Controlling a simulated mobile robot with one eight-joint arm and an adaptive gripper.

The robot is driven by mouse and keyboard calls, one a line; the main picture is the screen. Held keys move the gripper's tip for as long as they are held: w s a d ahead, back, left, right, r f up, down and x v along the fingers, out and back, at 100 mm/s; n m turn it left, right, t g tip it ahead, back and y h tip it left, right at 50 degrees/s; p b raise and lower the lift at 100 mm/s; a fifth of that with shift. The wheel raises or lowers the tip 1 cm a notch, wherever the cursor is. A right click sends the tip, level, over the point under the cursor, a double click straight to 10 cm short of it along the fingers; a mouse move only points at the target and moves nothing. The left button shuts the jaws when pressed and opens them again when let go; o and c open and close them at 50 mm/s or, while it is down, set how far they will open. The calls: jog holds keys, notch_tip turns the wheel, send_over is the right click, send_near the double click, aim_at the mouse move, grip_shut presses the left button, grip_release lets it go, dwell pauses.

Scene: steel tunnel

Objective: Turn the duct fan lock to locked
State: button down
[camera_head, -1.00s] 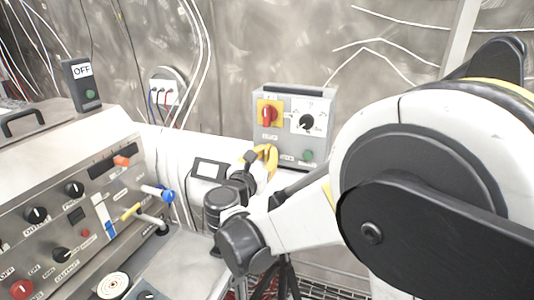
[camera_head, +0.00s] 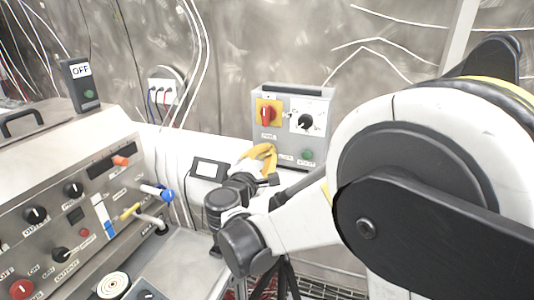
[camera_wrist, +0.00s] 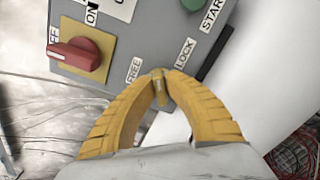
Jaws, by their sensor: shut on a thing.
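The grey control box (camera_head: 321,119) stands against the back wall. In the wrist view its face is tilted, with a FREE label (camera_wrist: 134,70) and a LOCK label (camera_wrist: 184,54). Between and just below these labels is a small brass-yellow lock handle (camera_wrist: 159,90). The yellow fingertips of my gripper (camera_wrist: 160,80) are shut on it from both sides, hiding part of it. I cannot tell exactly which label the handle points to. In the head view my gripper (camera_head: 262,152) is at the box's lower left front, and the lock is hidden.
The box also bears a red knob on a yellow plate (camera_head: 267,113), a black dial (camera_head: 306,121) and a green button (camera_head: 307,155). A console with knobs and levers (camera_head: 80,215) stands at left. A small display unit (camera_head: 209,170) is left of my gripper.

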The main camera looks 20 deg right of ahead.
jog(key=m, duration=0.6)
jog(key=shift+f+m, duration=0.1)
jog(key=shift+m, duration=0.2)
dwell(0.5)
jog(key=c, duration=1.5)
grip_release()
jog(key=shift+o, duration=0.2)
jog(key=shift+s, duration=0.1)
jog(key=v, duration=1.2)
jog(key=shift+d+f, duration=0.1)
jog(key=shift+d, duration=0.05)
